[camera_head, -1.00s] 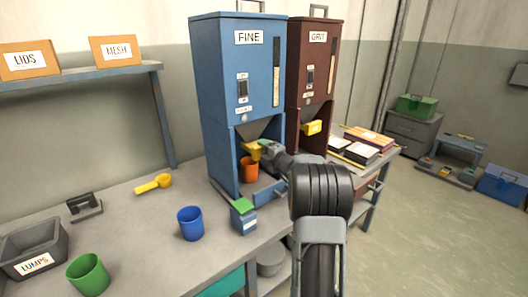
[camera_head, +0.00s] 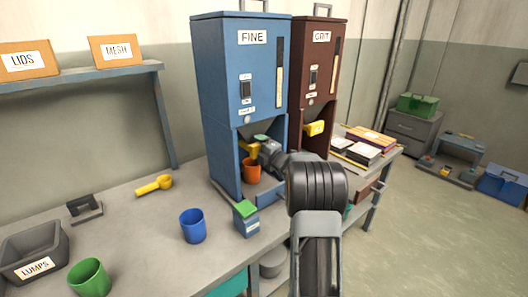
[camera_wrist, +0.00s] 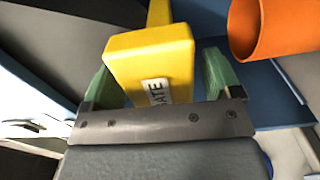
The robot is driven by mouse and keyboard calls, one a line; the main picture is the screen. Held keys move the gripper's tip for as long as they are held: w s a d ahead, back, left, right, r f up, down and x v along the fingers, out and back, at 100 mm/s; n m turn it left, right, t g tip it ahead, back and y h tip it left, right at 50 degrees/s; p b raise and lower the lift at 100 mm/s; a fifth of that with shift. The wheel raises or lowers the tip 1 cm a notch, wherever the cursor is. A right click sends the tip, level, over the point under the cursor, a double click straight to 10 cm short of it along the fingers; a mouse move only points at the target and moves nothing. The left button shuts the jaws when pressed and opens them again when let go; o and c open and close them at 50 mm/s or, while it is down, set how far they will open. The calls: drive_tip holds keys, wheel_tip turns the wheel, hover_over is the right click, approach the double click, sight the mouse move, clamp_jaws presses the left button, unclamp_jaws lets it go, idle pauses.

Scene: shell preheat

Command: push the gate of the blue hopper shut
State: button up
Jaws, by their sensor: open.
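The blue hopper (camera_head: 232,75), labelled FINE, stands on the bench at the centre. Its yellow gate handle (camera_head: 248,149) shows under the hopper's mouth, partly hidden by my gripper (camera_head: 262,143). In the wrist view the yellow gate handle (camera_wrist: 150,62), with its GATE label, lies between the green fingertips of my open gripper (camera_wrist: 158,78). A gap shows at the right finger; whether the left finger touches it I cannot tell. An orange cup (camera_head: 251,171) stands beneath the mouth, and it also shows at the upper right of the wrist view (camera_wrist: 272,28).
The brown GRIT hopper (camera_head: 316,70) stands close on the right with its own yellow gate (camera_head: 314,128). A green-topped box (camera_head: 246,218), a blue cup (camera_head: 193,226) and a yellow scoop (camera_head: 154,185) are on the bench. Bare bench lies between scoop and blue cup.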

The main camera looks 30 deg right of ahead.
drive_tip(key=s+d, duration=0.1)
drive_tip(key=s, duration=1.2)
drive_tip(key=shift+s+d, duration=0.3)
drive_tip(key=s+a+f+n+g+y+p, duration=0.15)
drive_tip(key=s+a+n+g, duration=0.35)
drive_tip(key=n, duration=0.6)
drive_tip(key=s+a+f+n+g+y+p, duration=0.1)
drive_tip(key=s+a+f+n+g, duration=0.15)
drive_tip(key=a+n, duration=0.6)
drive_tip(key=s+a+f+n+g+y+p, duration=0.1)
drive_tip(key=s+a+f+n+g, duration=0.3)
drive_tip(key=n, duration=0.9)
drive_tip(key=s+a+r+n+g+h+p, duration=0.1)
drive_tip(key=s+a+r+n+h+p, duration=0.1)
drive_tip(key=s+a+r+n+p, duration=0.2)
drive_tip(key=s+a+r+n+g+h+p, duration=0.1)
drive_tip(key=s+a+r+n+h+p, duration=0.2)
drive_tip(key=r+n, duration=0.7)
drive_tip(key=s+a+n+p, duration=0.1)
drive_tip(key=s+a+n, duration=0.1)
drive_tip(key=n, duration=0.4)
drive_tip(key=shift+a+g+h, duration=0.2)
drive_tip(key=shift+g+h, duration=0.15)
